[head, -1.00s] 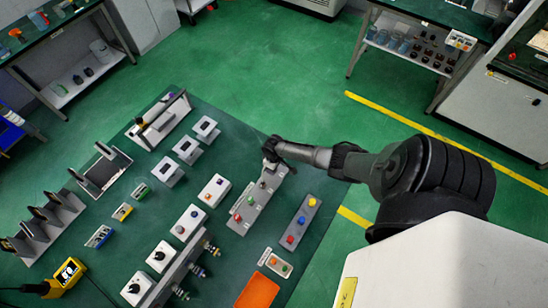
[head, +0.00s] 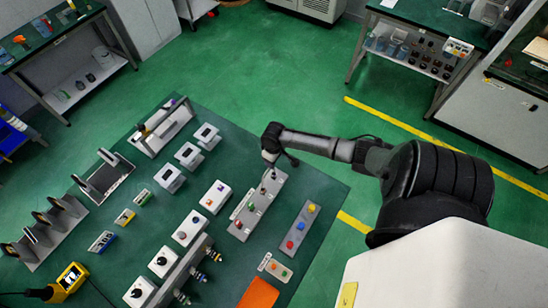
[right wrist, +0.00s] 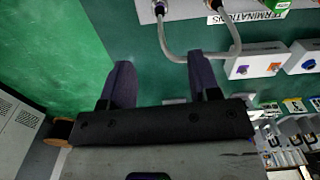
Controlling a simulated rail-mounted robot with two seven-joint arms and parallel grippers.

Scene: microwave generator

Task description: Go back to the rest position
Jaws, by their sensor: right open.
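My right gripper (head: 268,158) is above the back right part of the green table (head: 328,180), over the far end of a grey panel (head: 258,205) with coloured buttons. In the right wrist view its two dark fingers (right wrist: 160,80) are spread apart with nothing between them. A grey cable (right wrist: 180,56) shows beyond the fingertips; I see no grip on it. My left gripper is not in view.
Other button boxes (head: 215,196), a panel with coloured knobs (head: 296,228) and an orange tray (head: 259,294) lie on the table. A yellow handheld device (head: 72,278) is at the lower left. The green floor (head: 270,75) behind the table is clear.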

